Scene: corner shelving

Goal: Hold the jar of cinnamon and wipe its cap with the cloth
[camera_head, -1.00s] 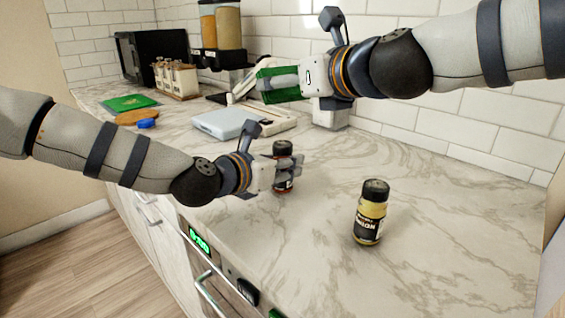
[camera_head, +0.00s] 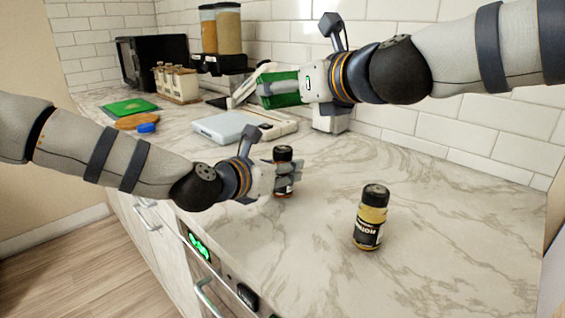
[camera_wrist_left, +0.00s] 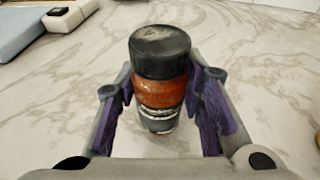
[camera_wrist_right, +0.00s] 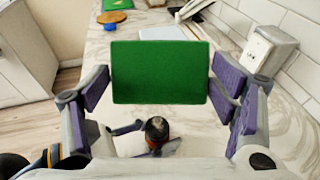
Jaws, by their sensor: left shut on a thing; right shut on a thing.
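The cinnamon jar (camera_wrist_left: 158,92) has orange-red contents, a dark label and a black cap (camera_wrist_left: 160,50) with a pale smudge on top. It stands upright between the fingers of my left gripper (camera_head: 285,180), which is shut on it. The jar also shows in the head view, its cap (camera_head: 283,154) above the fingers. The cloth (camera_wrist_right: 160,72) is a flat green rectangle. My right gripper (camera_head: 280,92) is shut on it and holds it above the counter, farther back than the jar and apart from it. The right wrist view shows the jar's cap (camera_wrist_right: 157,127) below the cloth.
A light-blue scale-like box (camera_head: 230,126), a green board (camera_head: 130,107), a blue item (camera_head: 147,128) and a jar rack (camera_head: 177,83) lie farther back. The counter's front right is clear.

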